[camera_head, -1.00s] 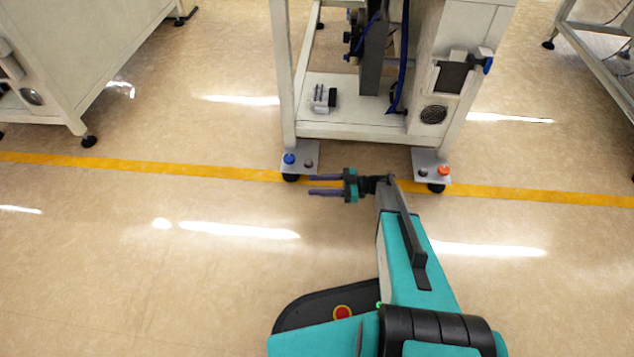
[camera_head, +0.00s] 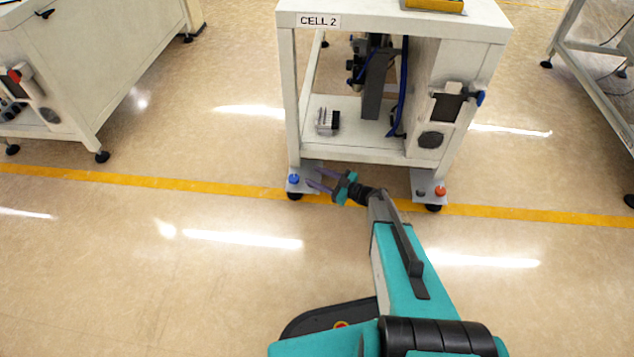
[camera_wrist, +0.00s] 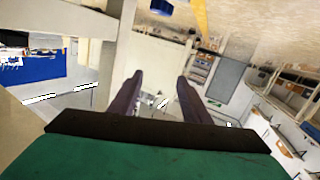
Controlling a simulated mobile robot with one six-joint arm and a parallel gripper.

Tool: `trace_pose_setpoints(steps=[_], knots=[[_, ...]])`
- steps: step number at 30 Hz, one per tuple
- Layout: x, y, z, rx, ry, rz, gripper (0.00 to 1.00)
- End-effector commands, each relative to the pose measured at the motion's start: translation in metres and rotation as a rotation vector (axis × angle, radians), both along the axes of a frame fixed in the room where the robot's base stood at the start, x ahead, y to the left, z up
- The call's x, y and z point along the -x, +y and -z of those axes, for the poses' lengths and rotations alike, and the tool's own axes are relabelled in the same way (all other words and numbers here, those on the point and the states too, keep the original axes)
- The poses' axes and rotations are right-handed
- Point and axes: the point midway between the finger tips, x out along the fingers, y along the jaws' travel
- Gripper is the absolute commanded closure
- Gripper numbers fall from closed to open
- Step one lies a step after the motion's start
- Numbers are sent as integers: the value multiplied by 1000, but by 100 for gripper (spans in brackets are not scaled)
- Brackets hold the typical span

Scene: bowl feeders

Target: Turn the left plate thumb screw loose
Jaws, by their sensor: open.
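The left foot plate (camera_head: 312,164) sits at the foot of the cell's front left leg. A blue knob (camera_head: 293,179) stands on its left part; I cannot tell for sure whether this is the thumb screw. The second, darker knob seen on this plate earlier is hidden or blurred by my gripper. My gripper (camera_head: 312,177) is open and empty, its fingers pointing left over the right part of the plate, just right of the blue knob. Contact cannot be judged. In the wrist view, the two fingers (camera_wrist: 160,78) are apart with no knob visible between them.
The cell frame (camera_head: 365,155) rises right behind my gripper. The right foot plate (camera_head: 428,180) carries an orange knob (camera_head: 440,191) and a dark knob. A small grey device (camera_head: 327,121) stands on the lower shelf. Floor in front is clear.

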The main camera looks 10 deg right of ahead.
Motion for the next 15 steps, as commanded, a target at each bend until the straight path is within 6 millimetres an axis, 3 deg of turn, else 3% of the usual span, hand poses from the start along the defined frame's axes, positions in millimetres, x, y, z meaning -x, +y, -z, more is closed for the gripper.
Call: trace_pose_setpoints(steps=[1,9,15], knots=[[-2,-1,-17,12,4,42,57],[-19,-23,-49,90,48,276,57],[-20,-44,-68,149,111,436,57]])
